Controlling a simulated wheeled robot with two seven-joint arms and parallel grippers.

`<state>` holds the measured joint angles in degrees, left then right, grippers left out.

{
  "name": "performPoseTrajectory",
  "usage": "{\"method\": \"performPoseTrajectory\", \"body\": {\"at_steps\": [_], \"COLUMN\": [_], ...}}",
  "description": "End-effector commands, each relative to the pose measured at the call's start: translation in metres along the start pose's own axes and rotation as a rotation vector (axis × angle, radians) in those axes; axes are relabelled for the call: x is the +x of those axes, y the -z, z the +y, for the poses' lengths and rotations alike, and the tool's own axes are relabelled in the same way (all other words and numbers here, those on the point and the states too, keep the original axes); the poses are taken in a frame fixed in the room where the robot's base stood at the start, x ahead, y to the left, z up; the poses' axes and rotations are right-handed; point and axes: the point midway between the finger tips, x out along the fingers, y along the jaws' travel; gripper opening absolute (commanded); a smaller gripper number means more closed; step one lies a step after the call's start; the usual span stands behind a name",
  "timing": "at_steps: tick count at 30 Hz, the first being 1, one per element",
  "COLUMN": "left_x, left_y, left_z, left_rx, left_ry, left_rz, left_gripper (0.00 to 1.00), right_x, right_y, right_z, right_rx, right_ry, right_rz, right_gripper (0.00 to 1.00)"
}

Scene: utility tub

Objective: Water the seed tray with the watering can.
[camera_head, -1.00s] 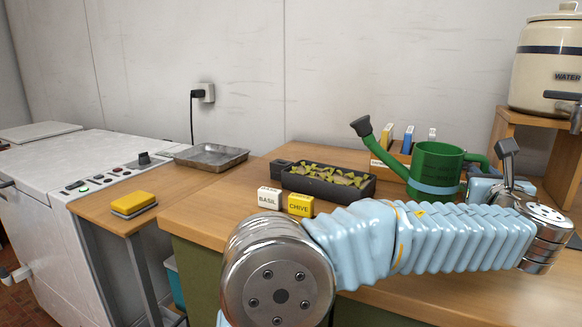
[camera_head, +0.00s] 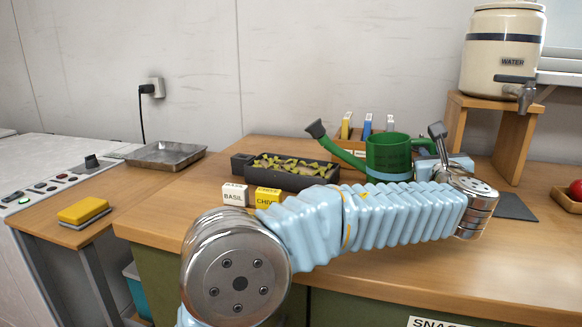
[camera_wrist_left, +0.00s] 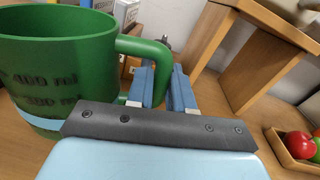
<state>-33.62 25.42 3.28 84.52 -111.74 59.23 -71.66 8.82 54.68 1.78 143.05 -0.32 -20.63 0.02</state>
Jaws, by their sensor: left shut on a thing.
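The green watering can (camera_head: 388,155) stands near upright at the back of the counter, its dark-tipped spout (camera_head: 316,129) pointing left. In the left wrist view the can (camera_wrist_left: 60,60) shows volume marks and a light-blue band. My left gripper (camera_wrist_left: 160,88) is shut on its handle (camera_wrist_left: 148,46). In the head view that gripper (camera_head: 432,160) is right of the can, partly hidden. My arm hides the can's base, so I cannot tell whether it touches the counter. The black seed tray (camera_head: 290,182) with green seedlings lies left of the can. My right gripper is not in view.
White BASIL (camera_head: 234,196) and yellow CHIVE (camera_head: 268,196) labels stand before the tray. A seed packet box (camera_head: 365,158) is behind the can. A water crock (camera_head: 502,50) sits on a wooden stand (camera_head: 512,110) at right. A metal pan (camera_head: 166,156) and yellow sponge (camera_head: 83,211) lie left.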

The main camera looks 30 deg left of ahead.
Motion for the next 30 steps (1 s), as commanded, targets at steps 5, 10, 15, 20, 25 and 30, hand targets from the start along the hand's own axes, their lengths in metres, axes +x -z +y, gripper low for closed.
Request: {"method": "performPoseTrajectory", "body": {"at_steps": [5,10,15,20,25,30], "left_x": [0.000,0.000,0.000,0.000,0.000,0.000], "left_y": [-0.015,-0.024,-0.026,-0.027,-0.029,-0.030], "left_z": [0.005,0.008,0.009,0.009,0.010,0.011], "left_rx": [-0.090,-0.140,-0.150,-0.159,-0.169,-0.179], "left_ry": [-0.001,0.001,0.001,0.001,0.001,0.001], "left_rz": [-0.003,-0.001,-0.002,-0.001,-0.001,-0.001], "left_gripper": [0.00,0.00,0.00,0.00,0.00,0.00], "right_x": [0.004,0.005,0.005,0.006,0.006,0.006], "right_y": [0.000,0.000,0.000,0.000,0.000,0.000], "right_z": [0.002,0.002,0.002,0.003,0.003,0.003], "right_rx": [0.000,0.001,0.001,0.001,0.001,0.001], "right_ry": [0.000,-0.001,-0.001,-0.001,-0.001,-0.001], "right_rz": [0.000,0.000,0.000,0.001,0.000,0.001], "right_gripper": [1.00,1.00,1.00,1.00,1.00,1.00]}}
